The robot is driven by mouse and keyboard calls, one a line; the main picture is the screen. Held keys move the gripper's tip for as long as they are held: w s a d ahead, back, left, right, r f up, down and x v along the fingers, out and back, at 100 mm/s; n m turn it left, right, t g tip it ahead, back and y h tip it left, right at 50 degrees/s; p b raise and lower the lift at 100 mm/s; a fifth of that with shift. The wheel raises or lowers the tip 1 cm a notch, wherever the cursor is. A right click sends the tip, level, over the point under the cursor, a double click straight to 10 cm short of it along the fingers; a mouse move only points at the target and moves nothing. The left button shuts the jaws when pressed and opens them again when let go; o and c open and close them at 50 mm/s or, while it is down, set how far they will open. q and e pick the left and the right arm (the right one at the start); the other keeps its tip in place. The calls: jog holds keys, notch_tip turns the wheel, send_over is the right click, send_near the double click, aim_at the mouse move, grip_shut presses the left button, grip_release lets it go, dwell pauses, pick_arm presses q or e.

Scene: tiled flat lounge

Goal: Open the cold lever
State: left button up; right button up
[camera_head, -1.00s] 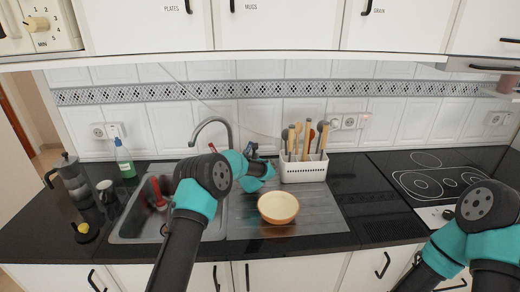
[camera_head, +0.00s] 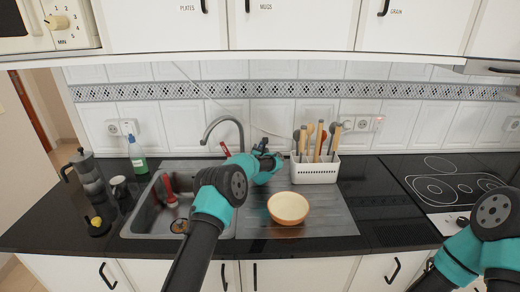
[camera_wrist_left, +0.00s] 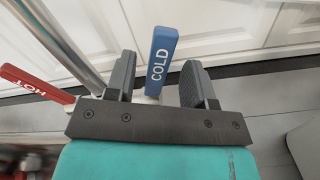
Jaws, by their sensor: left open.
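The blue cold lever (camera_wrist_left: 161,60) stands upright in the left wrist view, its COLD lettering facing the camera. My left gripper (camera_wrist_left: 160,76) is open, with one finger on each side of the lever. The red hot lever (camera_wrist_left: 36,84) sticks out to the left. In the head view my left gripper (camera_head: 268,150) is at the wall behind the sink, right of the curved tap (camera_head: 241,128). The hot lever (camera_head: 225,149) shows there; the cold lever is not clear behind the gripper. My right gripper is out of view.
A white utensil basket (camera_head: 315,170) stands close right of my left gripper. A tan bowl (camera_head: 288,207) sits on the drainboard (camera_head: 335,222) below it. A green-and-clear spray bottle (camera_head: 137,155) and moka pot (camera_head: 88,172) stand left of the sink (camera_head: 135,226). The hob is at right.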

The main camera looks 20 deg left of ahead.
pick_arm(q)
jog(key=shift+x, duration=1.25)
grip_shut()
